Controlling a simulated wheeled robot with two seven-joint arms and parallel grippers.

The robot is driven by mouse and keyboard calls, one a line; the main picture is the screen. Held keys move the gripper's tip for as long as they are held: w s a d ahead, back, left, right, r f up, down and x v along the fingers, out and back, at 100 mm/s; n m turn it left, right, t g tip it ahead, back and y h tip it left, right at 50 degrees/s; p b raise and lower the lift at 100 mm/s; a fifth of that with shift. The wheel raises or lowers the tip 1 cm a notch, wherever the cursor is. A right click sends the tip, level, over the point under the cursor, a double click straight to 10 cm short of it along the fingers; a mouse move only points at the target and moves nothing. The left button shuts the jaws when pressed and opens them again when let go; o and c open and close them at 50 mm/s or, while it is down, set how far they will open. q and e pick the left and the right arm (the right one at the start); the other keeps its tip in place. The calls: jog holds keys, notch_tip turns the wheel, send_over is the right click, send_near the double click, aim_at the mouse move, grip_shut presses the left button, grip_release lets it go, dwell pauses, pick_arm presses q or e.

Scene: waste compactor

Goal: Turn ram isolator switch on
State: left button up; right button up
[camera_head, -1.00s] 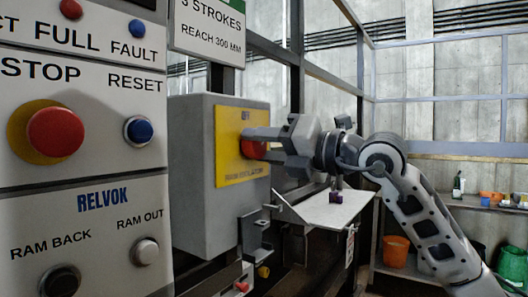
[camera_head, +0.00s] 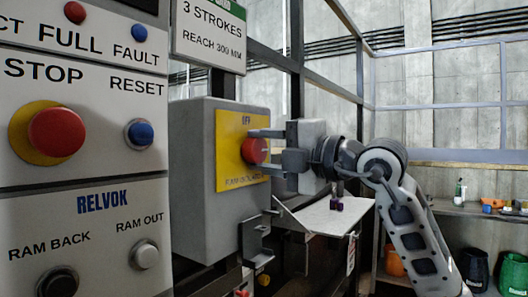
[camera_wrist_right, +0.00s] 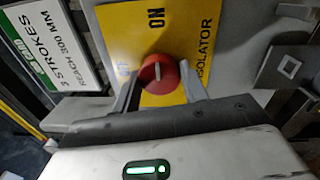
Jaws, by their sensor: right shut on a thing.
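The ram isolator switch is a red round knob (camera_head: 253,151) on a yellow plate (camera_head: 228,150) on the side of a grey box. My right gripper (camera_head: 262,152) is shut on the knob, one finger above it and one below in the head view. In the right wrist view the knob (camera_wrist_right: 158,73) sits between the two fingertips (camera_wrist_right: 160,86). My left gripper is not in view.
A control panel (camera_head: 85,100) with red and blue buttons and a red stop button (camera_head: 56,132) fills the left. A sign (camera_head: 210,38) hangs above the grey box (camera_head: 200,180). A small shelf (camera_head: 330,217) juts out below my right gripper. Bins stand at the right.

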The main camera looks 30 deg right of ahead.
jog(key=shift+r, duration=0.1)
dwell(0.3)
jog(key=o, duration=1)
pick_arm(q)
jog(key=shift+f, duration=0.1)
pick_arm(e)
jog(key=shift+s, duration=0.1)
pick_arm(q)
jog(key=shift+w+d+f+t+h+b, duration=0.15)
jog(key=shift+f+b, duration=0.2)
jog(key=shift+b, duration=0.65)
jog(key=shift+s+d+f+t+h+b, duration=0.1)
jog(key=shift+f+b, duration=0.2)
jog(key=shift+b, duration=0.75)
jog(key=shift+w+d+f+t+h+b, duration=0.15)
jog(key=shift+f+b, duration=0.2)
jog(key=shift+b, duration=0.65)
pick_arm(e)
jog(key=v, duration=1.6)
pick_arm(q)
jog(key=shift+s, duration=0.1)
